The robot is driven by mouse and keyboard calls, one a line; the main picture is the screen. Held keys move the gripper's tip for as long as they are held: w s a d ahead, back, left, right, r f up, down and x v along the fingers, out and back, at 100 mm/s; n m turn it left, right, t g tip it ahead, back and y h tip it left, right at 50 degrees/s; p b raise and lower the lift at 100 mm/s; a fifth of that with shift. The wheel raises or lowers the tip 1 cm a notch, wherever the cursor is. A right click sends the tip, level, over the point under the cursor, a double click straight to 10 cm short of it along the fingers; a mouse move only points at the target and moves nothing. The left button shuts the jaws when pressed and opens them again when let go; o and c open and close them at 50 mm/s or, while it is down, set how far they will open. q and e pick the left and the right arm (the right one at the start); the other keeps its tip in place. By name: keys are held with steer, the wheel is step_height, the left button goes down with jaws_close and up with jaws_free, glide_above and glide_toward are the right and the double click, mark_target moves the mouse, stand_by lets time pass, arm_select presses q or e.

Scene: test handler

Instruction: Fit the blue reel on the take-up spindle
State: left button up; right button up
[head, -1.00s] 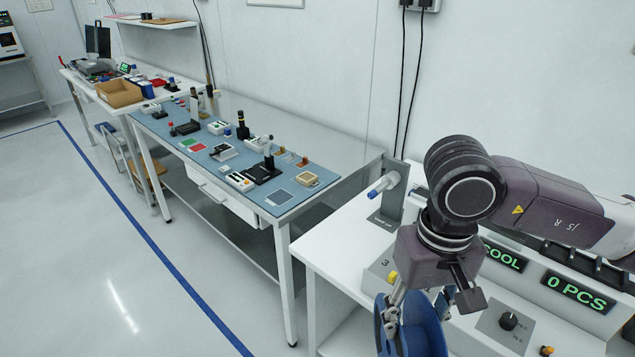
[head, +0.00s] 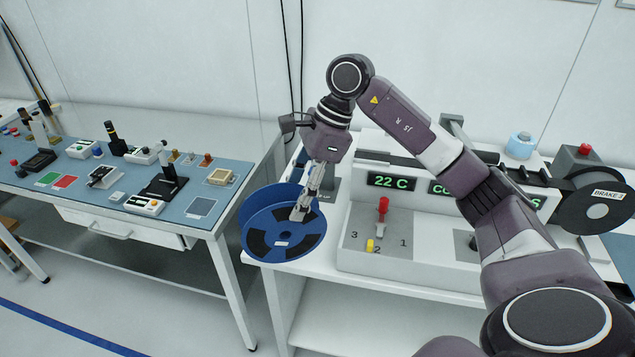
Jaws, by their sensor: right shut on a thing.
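The blue reel (head: 284,236), with black windows in its flange, is held at the left end of the white machine table. Its flange faces me, a little tilted. My right gripper (head: 298,212) is shut on the reel at the flange's upper right side, pointing down. The grey take-up bracket (head: 329,184) stands just behind my gripper, mostly hidden by it. The spindle itself is hidden behind the gripper and reel, so I cannot tell how the reel lines up with it. My left gripper is not in view.
A machine panel with a red-knobbed lever (head: 383,207) and green displays (head: 392,181) stands right of the reel. A black reel (head: 597,205) hangs at the far right. A blue-matted bench (head: 130,185) with several small devices is to the left.

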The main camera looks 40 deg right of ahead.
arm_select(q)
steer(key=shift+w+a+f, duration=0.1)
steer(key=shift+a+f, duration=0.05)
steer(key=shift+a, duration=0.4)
arm_select(e)
steer(key=w+d+m+t, duration=0.2)
steer(key=d+m+t, duration=0.1)
steer(key=d+m, duration=0.3)
steer(key=shift+d+f+h, duration=0.4)
steer(key=shift+d, duration=0.05)
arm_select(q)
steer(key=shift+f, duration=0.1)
arm_select(e)
steer(key=shift+w, duration=0.1)
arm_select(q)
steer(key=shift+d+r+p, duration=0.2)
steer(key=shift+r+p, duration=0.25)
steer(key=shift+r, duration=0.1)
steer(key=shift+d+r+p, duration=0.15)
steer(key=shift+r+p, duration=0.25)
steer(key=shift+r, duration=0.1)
arm_select(e)
steer(key=w+d, duration=0.3)
steer(key=d, duration=0.1)
steer(key=shift+w+d, duration=0.15)
steer(key=shift+w, duration=0.2)
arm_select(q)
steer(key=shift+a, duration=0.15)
